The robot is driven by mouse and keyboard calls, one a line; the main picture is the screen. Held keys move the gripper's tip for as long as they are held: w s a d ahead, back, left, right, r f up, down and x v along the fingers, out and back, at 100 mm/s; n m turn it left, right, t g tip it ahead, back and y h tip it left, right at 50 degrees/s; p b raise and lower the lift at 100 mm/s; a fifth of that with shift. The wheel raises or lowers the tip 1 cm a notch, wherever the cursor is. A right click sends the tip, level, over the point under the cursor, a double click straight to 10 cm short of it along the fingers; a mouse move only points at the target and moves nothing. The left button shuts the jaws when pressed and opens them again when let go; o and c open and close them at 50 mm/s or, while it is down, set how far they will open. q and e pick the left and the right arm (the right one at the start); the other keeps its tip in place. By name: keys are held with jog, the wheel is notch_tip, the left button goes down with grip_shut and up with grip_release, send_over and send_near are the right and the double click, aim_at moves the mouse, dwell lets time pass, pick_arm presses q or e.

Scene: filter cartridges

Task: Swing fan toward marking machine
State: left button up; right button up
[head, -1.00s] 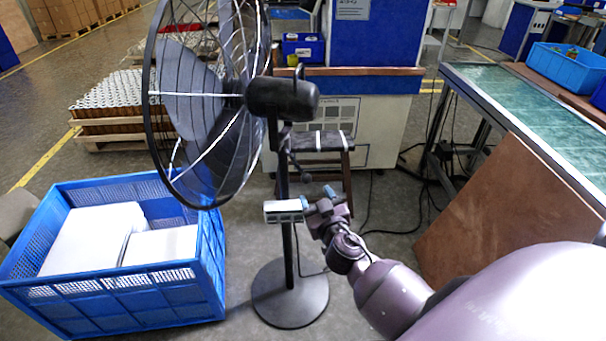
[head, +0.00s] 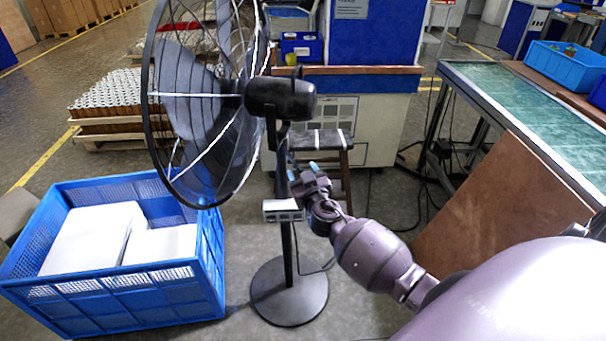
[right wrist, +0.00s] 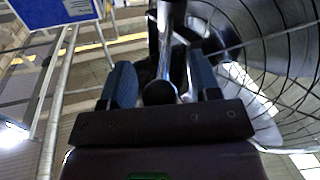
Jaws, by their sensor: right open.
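The black standing fan (head: 281,98) has its wire-caged head (head: 205,95) facing left, on a pole with a grey control box (head: 283,210) and a round base (head: 289,291). My right gripper (head: 301,171) is beside the upper pole, just above the control box and below the motor housing. In the right wrist view its blue fingers (right wrist: 163,82) are apart. A shiny rod and a dark round knob (right wrist: 158,93) of the fan appear between them; I cannot tell if they touch. The cage (right wrist: 270,60) fills the right there. My left gripper is out of view. I cannot tell which machine is the marking machine.
A blue crate (head: 115,307) with white blocks stands left of the base. A stool (head: 325,142) and a white cabinet (head: 375,125) are behind the fan. A green-topped table (head: 510,95) and a leaning brown board (head: 500,215) are at right.

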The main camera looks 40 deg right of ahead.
grip_shut()
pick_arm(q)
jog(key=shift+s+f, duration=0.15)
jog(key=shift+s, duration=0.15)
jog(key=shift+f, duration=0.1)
pick_arm(e)
jog(key=shift+a, duration=0.15)
